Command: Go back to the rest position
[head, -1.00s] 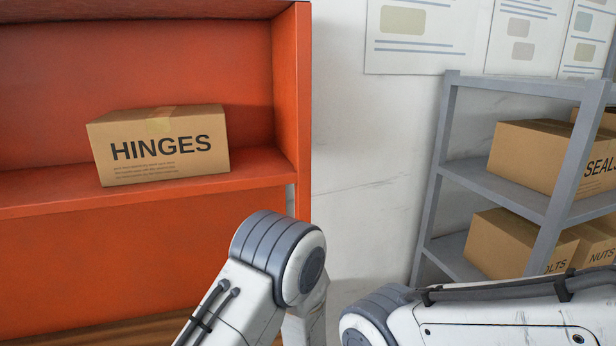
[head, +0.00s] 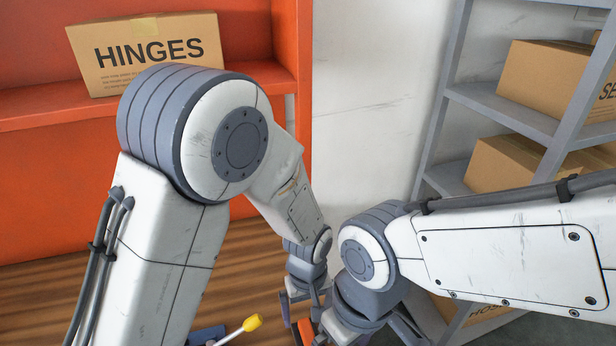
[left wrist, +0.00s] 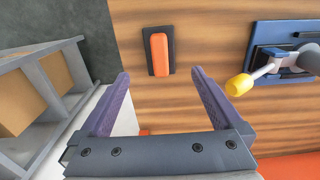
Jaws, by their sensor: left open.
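My left gripper (head: 304,300) hangs at the end of its bent arm, low in the middle of the head view and partly hidden there. In the left wrist view its two purple-grey fingers (left wrist: 160,76) stand wide apart with nothing between them. Beyond them is a wooden surface (left wrist: 215,35) with an orange handle-like piece (left wrist: 158,54) on a dark plate. The gripper is apart from this piece. My right arm comes in from the right of the head view, but I cannot make out its gripper.
A lever with a yellow knob (left wrist: 238,85) on a blue base (left wrist: 262,34) is right of the fingers. A HINGES box (head: 150,50) stands on an orange shelf unit (head: 290,45). A grey rack (head: 445,95) with cardboard boxes (head: 550,75) is at the right.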

